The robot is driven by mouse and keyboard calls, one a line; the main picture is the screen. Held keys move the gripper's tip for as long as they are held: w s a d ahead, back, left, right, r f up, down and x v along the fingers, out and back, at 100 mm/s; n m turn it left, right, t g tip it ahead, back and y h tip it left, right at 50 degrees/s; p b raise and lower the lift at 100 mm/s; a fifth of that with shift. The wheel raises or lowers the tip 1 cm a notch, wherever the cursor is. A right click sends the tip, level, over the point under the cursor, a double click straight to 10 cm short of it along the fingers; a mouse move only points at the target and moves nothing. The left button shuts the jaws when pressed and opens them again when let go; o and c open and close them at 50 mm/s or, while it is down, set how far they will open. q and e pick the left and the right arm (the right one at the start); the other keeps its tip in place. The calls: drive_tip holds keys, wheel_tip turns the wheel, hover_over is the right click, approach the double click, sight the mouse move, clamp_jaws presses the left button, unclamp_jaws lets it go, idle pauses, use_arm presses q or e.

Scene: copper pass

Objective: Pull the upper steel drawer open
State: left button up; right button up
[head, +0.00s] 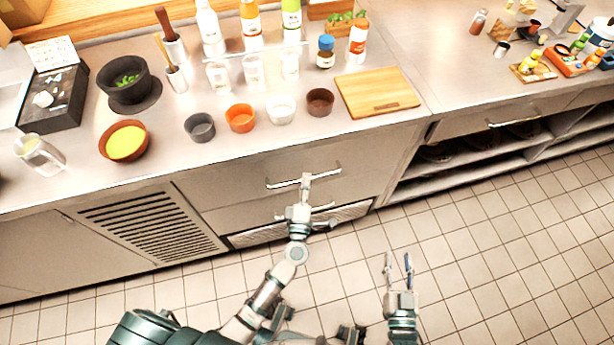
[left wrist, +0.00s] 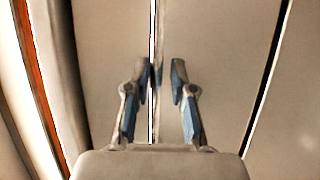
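The upper steel drawer (head: 240,184) is shut under the counter, its front flush with the cabinet. Its thin bar handle (head: 283,183) runs across the front. My left gripper (head: 306,179) is at the middle of this handle. In the left wrist view the handle (left wrist: 160,35) runs upright between the two blue-padded fingertips (left wrist: 163,76). A gap shows between the fingertips, so the gripper is partly open around the bar, not clamped on it. Whether one finger touches the bar is unclear. My right gripper (head: 398,265) is open and empty over the floor.
A lower handle (head: 322,208) sits below, partly hidden by my left gripper. The counter above holds several bowls, bottles and a cutting board (head: 376,92). A vented panel (head: 150,222) is at left, open shelves (head: 460,165) at right. The tiled floor (head: 500,255) is clear.

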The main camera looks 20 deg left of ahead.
use_arm(q)
drive_tip(key=shift+w+a+r, duration=0.1)
drive_tip(key=shift+w, duration=0.6)
drive_tip(key=shift+w+d+r, duration=0.15)
drive_tip(key=shift+d, duration=0.35)
drive_tip(key=shift+a, duration=0.1)
clamp_jaws()
drive_tip(key=shift+a, duration=0.2)
use_arm(e)
drive_tip(key=shift+d+r, duration=0.1)
drive_tip(key=shift+d, duration=0.2)
